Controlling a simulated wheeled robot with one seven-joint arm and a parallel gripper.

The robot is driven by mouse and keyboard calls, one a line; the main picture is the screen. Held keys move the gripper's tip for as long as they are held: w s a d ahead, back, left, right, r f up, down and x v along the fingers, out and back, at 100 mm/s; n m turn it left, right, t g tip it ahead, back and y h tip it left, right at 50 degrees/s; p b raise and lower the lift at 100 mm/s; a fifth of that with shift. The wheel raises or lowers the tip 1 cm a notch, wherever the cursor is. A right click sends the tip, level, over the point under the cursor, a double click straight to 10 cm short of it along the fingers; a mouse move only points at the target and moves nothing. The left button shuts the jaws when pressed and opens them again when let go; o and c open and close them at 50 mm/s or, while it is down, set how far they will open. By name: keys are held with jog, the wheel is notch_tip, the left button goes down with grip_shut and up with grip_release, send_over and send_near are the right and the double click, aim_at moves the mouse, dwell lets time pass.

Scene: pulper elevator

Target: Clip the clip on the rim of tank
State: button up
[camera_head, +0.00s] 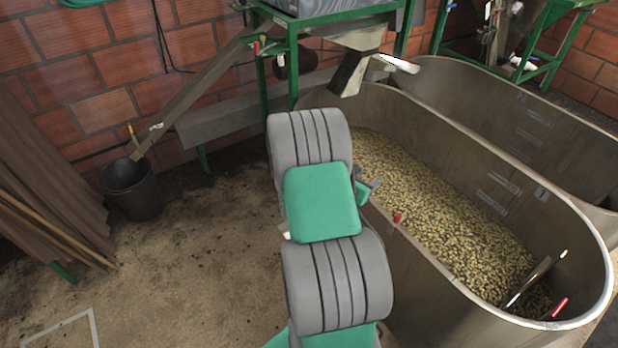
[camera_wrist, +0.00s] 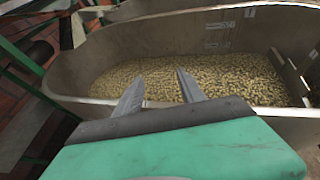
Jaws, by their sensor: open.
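The metal tank (camera_head: 470,142) with rounded ends is on the right, with a pale rim and many yellowish beans inside. A small red piece (camera_head: 397,218) shows at its near rim, just right of my arm; I cannot tell for sure that it is the clip. A red stick-like piece (camera_head: 558,307) lies by the rim at the near right end. My gripper (camera_head: 372,187) is mostly hidden behind my arm in the head view. In the wrist view my gripper (camera_wrist: 160,76) is open and empty, its two fingers pointing toward the near rim and the beans.
A second tank (camera_head: 590,165) stands behind. A green-framed machine (camera_head: 330,25) with a metal chute (camera_head: 352,72) stands at the tank's far left end. A black bucket (camera_head: 132,190) sits by the brick wall at left. The dirt floor (camera_head: 190,270) left of my arm is mostly clear.

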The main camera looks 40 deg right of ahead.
jog(key=w+a+r+n+t+y+b, duration=0.15)
jog(key=w+a+n+t, duration=0.3)
jog(key=w+a, duration=0.75)
jog(key=s+a+f+m+g+y, duration=0.4)
jog(key=s+a+f+m+g, duration=0.25)
jog(key=s+f+m, duration=0.75)
jog(key=s+a+r+m+g+y, duration=0.15)
jog(key=s+a+m+y, duration=0.25)
jog(key=a+m, duration=0.6)
jog(key=a+r+m+y, duration=0.3)
jog(key=a+r, duration=0.3)
jog(key=a, duration=0.4)
jog(key=w+a+r+n+t, duration=0.1)
jog(key=w+a+r+t, duration=0.1)
jog(key=r, duration=0.6)
jog(key=w+a+r+n+t, duration=0.2)
jog(key=a+r, duration=0.3)
jog(key=r, duration=0.3)
jog(key=shift+w+r+t+y, duration=0.3)
jog(key=shift+w+t+y, duration=0.15)
jog(key=shift+w+t, duration=0.35)
